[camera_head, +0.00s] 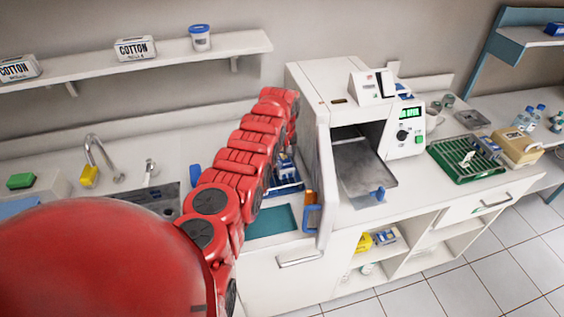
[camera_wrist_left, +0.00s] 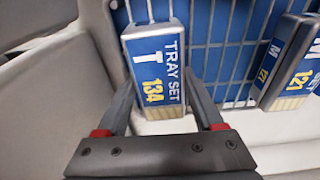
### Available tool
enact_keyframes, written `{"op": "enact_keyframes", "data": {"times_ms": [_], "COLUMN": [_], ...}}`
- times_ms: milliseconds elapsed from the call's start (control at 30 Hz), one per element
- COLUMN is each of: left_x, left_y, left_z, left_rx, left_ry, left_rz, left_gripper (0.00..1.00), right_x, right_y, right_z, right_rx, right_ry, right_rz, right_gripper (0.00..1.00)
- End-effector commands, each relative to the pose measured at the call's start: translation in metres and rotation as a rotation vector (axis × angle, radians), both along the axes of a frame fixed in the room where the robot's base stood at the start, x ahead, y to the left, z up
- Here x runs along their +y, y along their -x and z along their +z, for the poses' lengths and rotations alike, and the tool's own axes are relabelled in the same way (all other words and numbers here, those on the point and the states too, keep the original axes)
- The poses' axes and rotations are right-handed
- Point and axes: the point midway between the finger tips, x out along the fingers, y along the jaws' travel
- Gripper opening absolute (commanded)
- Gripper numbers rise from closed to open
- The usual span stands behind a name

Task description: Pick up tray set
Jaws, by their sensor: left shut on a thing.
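The tray set (camera_wrist_left: 155,50) is a small box with a blue and white label reading "TRAY SET T 134". In the left wrist view it stands at the blue wire rack (camera_wrist_left: 232,45). My left gripper (camera_wrist_left: 158,88) has one finger on each side of the box and is shut on it. In the head view my red left arm reaches over the counter, and its gripper is hidden behind the arm and the open door. Part of the blue rack (camera_head: 289,187) shows there beside the arm. My right gripper is not in view.
Another box, labelled "M 121" (camera_wrist_left: 292,65), stands right of the tray set. A white sterilizer (camera_head: 318,92) with its door (camera_head: 324,185) open and a metal tray (camera_head: 362,168) out stands to the right. A teal mat (camera_head: 271,221) lies near the counter's front edge.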

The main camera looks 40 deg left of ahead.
Motion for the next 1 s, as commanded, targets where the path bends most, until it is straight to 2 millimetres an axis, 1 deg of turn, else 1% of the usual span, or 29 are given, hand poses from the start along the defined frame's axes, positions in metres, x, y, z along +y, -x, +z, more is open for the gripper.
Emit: {"op": "enact_keyframes", "data": {"times_ms": [300,467,567,600,667,800,900,1000], "left_x": [0.0,0.001,0.001,0.002,0.0,0.001,0.001,0.0], "left_y": [0.0,0.0,-0.001,0.0,-0.002,-0.002,-0.001,-0.001], "left_z": [0.001,0.009,0.02,0.027,0.035,0.065,0.082,0.094], "left_rx": [0.0,-0.001,-0.004,-0.004,-0.008,-0.007,-0.003,-0.002], "left_ry": [0.0,-0.001,-0.001,-0.001,-0.003,-0.003,-0.002,-0.002], "left_rz": [0.0,0.001,0.001,0.003,0.001,0.0,0.001,0.0], "left_gripper": [0.0,0.0,0.0,0.0,0.0,0.0,0.0,0.0], "right_x": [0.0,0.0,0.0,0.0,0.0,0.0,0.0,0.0], "right_y": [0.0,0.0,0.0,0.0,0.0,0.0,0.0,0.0], "right_z": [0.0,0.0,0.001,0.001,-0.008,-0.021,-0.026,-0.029], "right_rx": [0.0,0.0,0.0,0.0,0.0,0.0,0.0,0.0], "right_ry": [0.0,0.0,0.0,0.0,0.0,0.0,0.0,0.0], "right_rz": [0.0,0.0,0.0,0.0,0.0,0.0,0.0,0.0], "right_gripper": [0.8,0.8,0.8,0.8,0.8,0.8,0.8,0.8]}}
